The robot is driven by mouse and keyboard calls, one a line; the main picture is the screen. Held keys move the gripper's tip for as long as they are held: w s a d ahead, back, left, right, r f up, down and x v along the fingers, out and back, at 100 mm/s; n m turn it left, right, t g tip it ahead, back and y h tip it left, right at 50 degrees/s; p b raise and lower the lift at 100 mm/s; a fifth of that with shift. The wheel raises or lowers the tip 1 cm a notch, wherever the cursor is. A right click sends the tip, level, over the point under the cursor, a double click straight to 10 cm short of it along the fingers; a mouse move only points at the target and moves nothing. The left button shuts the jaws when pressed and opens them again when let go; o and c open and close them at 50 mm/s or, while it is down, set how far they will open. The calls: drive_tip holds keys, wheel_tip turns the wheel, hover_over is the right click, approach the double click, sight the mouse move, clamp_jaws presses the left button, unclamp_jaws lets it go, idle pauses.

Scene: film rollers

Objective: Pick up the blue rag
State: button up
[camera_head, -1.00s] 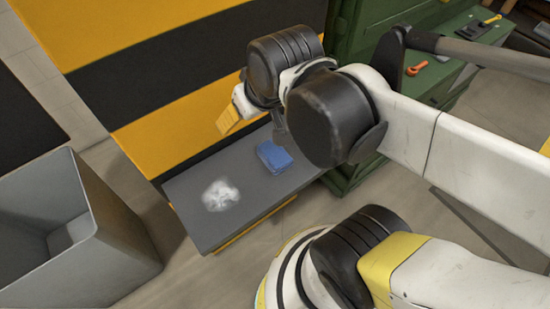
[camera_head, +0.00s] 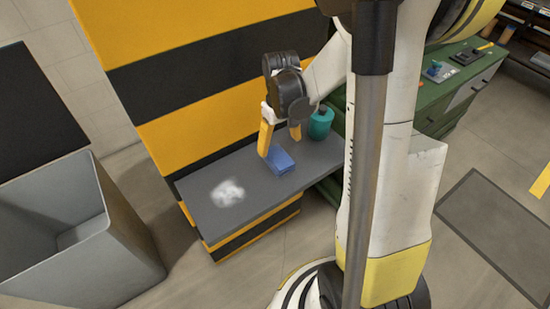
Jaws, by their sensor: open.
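The blue rag (camera_head: 281,163), a folded block-like cloth, lies on the dark grey shelf top (camera_head: 240,215) against the striped wall. My gripper (camera_head: 279,148) has yellow fingers and points down just above the rag. The fingers are spread apart: the left one comes down near the rag's left end, the right one is beyond its upper right side. Nothing is held between them. I cannot tell whether a finger touches the rag.
A white smudge (camera_head: 228,192) marks the shelf left of the rag. A teal bottle (camera_head: 321,122) stands close to the right of my gripper. A grey open bin (camera_head: 80,240) is at the left. A green cabinet (camera_head: 455,85) with tools on top is at the right.

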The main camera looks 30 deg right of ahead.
sight(278, 157)
wheel_tip(278, 157, down, 8)
drive_tip(key=b, duration=0.3)
drive_tip(key=shift+w+a+r, duration=0.1)
drive_tip(key=shift+a+r, duration=0.05)
drive_tip(key=shift+r, duration=0.2)
drive_tip(key=shift+c, duration=0.3)
drive_tip(key=c, duration=1.1)
